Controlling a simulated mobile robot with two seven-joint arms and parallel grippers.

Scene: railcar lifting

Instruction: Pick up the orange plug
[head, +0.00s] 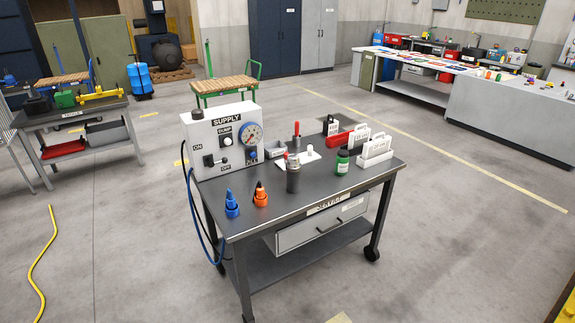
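The orange plug (260,196) stands upright on the dark top of the service cart (320,190), near its front left. It has an orange body with a dark upper part. A similar blue plug (231,203) stands just left of it, a small gap apart. Neither of my grippers shows in the head view.
A white supply box (222,140) with a gauge stands behind the plugs. A grey cylinder (293,176) and a green bottle (342,162) stand to their right. A blue hose (193,215) hangs at the cart's left side. The cart top in front of the plugs is clear.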

